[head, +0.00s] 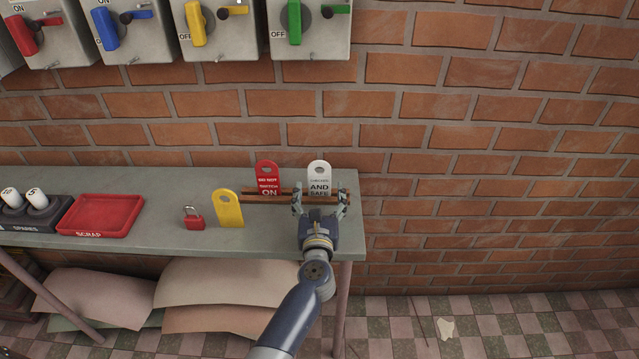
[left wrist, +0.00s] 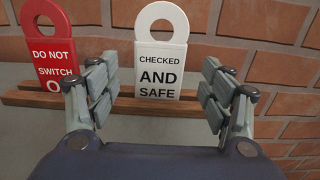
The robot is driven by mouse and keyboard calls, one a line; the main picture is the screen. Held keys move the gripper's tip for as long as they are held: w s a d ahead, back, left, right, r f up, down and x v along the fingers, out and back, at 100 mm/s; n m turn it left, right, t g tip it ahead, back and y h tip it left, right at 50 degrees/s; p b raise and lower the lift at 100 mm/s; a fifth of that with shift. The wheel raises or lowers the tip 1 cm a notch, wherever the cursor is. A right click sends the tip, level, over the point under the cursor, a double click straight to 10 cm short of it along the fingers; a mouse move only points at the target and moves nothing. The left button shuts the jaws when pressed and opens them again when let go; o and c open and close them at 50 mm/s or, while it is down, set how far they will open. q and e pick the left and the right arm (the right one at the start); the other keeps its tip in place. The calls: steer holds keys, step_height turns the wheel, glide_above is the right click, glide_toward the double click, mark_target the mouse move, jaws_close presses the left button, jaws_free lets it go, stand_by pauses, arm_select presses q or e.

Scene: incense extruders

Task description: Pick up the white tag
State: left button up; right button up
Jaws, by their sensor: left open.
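The white tag (head: 319,178) stands upright in a brown wooden rack (head: 262,198) at the right end of the shelf. It has a round hole at its top and reads "CHECKED AND SAFE" in the left wrist view (left wrist: 160,60). My left gripper (head: 320,203) is open in front of the tag. In the left wrist view its fingers (left wrist: 163,95) are spread to either side of the tag, apart from it. The tag's lower end is hidden by the rack and the gripper. My right gripper is not in view.
A red tag (head: 268,177) stands in the same rack to the left. A yellow tag (head: 228,208), a red padlock (head: 194,221), a red scrap tray (head: 101,215) and a spares holder (head: 35,216) are further left. A brick wall (head: 480,180) rises behind.

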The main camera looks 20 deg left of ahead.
mark_target(319, 183)
arm_select(q)
steer(key=x, duration=0.4)
steer(key=shift+w+a+r, duration=0.1)
steer(key=shift+w+r, duration=0.05)
steer(key=shift+w, duration=0.1)
steer(key=c, duration=1.1)
